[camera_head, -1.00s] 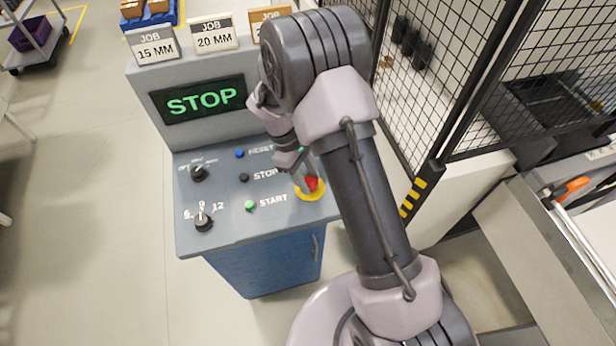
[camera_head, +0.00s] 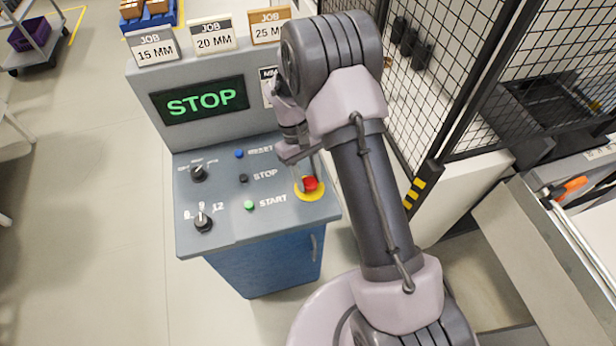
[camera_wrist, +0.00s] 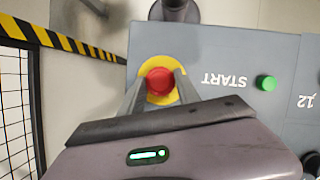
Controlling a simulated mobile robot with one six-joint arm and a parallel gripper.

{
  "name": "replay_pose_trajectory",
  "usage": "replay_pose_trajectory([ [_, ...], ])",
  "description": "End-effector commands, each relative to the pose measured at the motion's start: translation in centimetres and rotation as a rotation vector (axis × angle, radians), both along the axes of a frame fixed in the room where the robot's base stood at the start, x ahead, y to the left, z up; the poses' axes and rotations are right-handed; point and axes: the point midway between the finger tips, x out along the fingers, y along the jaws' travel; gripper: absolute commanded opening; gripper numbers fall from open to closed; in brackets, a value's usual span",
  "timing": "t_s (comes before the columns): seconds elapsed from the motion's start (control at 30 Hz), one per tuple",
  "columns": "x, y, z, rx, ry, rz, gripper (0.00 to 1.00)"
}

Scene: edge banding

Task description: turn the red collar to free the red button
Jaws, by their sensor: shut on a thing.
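The red button (camera_head: 311,184) with its red collar sits on a yellow disc (camera_head: 310,195) at the right front of the grey control panel. In the wrist view the red button (camera_wrist: 160,81) shows from above between my two fingers, and the collar cannot be told apart from it. My gripper (camera_wrist: 159,84) is shut on the red collar, one finger on each side, with the yellow disc (camera_wrist: 148,64) around it. In the head view my gripper (camera_head: 306,177) reaches down to the button, its fingers partly hidden by my wrist.
The screen (camera_head: 199,100) reads STOP. A green START button (camera_head: 249,205), a black button (camera_head: 244,178), a blue button (camera_head: 239,154) and two black selector knobs (camera_head: 203,222) are left of the red button. A mesh fence (camera_head: 440,85) stands to the right.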

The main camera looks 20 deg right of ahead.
Motion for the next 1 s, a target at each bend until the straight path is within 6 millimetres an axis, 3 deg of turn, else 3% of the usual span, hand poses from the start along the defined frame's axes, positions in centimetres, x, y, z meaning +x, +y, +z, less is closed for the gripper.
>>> replay_pose_trajectory([
  [0.3, -0.02, -0.06, -0.05, -0.001, 0.001, -0.095, 0.00],
  [0.77, -0.02, -0.06, -0.06, 0.000, 0.001, -0.107, 0.00],
  [0.8, -0.02, -0.06, -0.07, 0.000, 0.001, -0.107, 0.45],
  [0.9, -0.02, -0.06, -0.06, 0.000, 0.001, -0.107, 0.60],
  [1.0, -0.02, -0.06, -0.05, 0.000, 0.001, -0.107, 0.60],
])
